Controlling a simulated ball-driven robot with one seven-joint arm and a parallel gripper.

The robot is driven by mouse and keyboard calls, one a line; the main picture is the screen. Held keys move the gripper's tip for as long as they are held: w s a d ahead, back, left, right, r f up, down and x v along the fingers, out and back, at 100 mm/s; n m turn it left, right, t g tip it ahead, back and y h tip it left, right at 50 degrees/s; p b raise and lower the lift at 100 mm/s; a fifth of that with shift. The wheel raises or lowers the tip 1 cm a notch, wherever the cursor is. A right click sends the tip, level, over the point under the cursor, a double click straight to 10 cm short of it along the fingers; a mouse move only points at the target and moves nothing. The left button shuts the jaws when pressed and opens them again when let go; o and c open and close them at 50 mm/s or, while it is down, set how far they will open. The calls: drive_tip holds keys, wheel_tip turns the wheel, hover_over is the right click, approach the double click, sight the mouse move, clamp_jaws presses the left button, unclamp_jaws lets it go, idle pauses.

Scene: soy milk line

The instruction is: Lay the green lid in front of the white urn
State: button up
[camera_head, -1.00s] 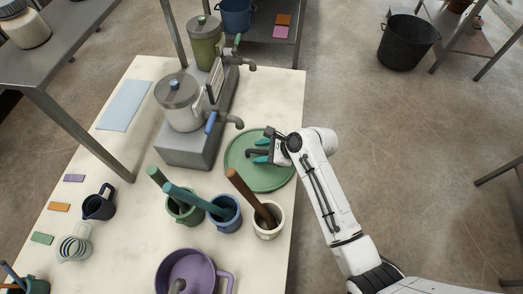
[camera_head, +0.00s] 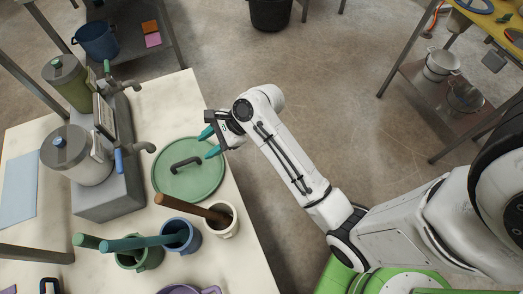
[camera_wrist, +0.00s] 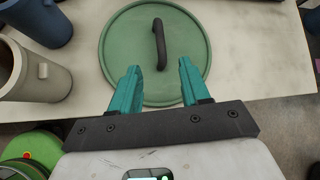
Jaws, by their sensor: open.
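The green lid (camera_head: 172,180) lies flat on the cream table, in front of the white urn (camera_head: 72,160) and to its right in the head view. Its dark arched handle stands up from its middle. In the wrist view the lid (camera_wrist: 122,50) lies just beyond my fingers, with its handle (camera_wrist: 159,44) between and beyond the tips. My gripper (camera_head: 209,142) is open, with teal fingers apart and empty, above the lid's right edge near the table edge. The fingers also show in the wrist view (camera_wrist: 160,72).
A green urn (camera_head: 64,82) stands behind the white one on a grey base (camera_head: 110,203). Pots with pestles, including a white mortar (camera_head: 222,222), stand below the lid in the head view. Bare floor (camera_head: 320,100) lies right of the table (camera_head: 245,237).

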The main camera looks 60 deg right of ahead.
drive_tip(key=s+d+f+n+g+h, duration=0.1)
drive_tip(key=s+n+g+h, duration=0.2)
drive_tip(key=s+n, duration=0.8)
drive_tip(key=s+d+f+n+g+h, duration=0.1)
drive_tip(key=s+f+n+g+h, duration=0.1)
drive_tip(key=s+n, duration=0.9)
drive_tip(key=shift+s+n+g+h, duration=0.4)
drive_tip(key=shift+s+g+h, duration=0.1)
drive_tip(key=shift+s+h, duration=0.15)
